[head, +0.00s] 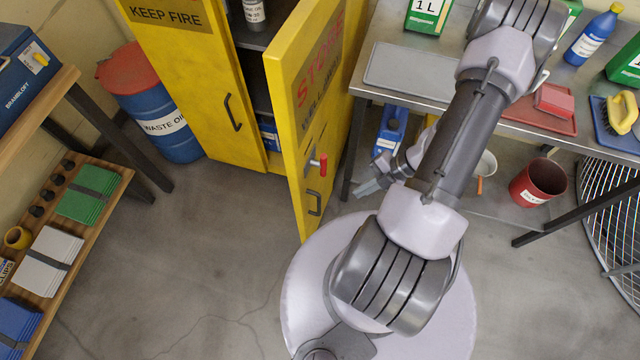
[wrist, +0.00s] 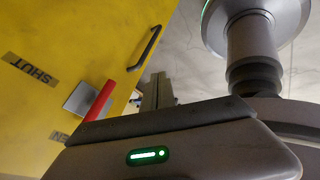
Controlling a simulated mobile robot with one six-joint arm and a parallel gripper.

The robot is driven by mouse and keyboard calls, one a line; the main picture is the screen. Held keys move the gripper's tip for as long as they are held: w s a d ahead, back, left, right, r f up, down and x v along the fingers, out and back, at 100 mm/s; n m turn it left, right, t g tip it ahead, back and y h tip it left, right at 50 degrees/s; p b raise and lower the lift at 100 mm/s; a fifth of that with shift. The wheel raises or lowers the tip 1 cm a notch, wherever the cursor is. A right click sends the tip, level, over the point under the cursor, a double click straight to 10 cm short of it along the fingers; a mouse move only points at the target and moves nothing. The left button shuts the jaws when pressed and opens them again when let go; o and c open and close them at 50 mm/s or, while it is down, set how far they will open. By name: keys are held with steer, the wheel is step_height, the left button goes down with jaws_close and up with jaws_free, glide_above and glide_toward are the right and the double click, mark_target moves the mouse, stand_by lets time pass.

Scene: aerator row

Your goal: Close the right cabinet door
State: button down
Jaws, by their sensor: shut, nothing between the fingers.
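The right cabinet door (head: 312,110) is yellow with red lettering and stands swung open, out from the cabinet. Its outer face bears a red lever (head: 321,164) and a dark pull handle (head: 315,203). In the wrist view the door (wrist: 75,35) fills the upper left, with the red lever (wrist: 100,101), the pull handle (wrist: 150,46) and a SHUT label. My gripper (head: 364,189) is shut and empty, to the right of the door on its outer side. It looks apart from the door. In the wrist view its fingers (wrist: 157,90) show near the door's edge.
The left cabinet door (head: 190,80) looks closed, with dark shelves visible beside it. A steel table (head: 375,93) with bottles and trays stands at right, a red bucket (head: 537,184) under it. A blue drum (head: 160,115) and wooden shelf (head: 50,285) are at left. Floor before the cabinet is clear.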

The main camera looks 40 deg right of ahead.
steer(key=w+a+f+b, duration=0.6)
steer(key=f, duration=0.1)
steer(key=shift+w+a+f, duration=0.15)
steer(key=shift+w, duration=0.05)
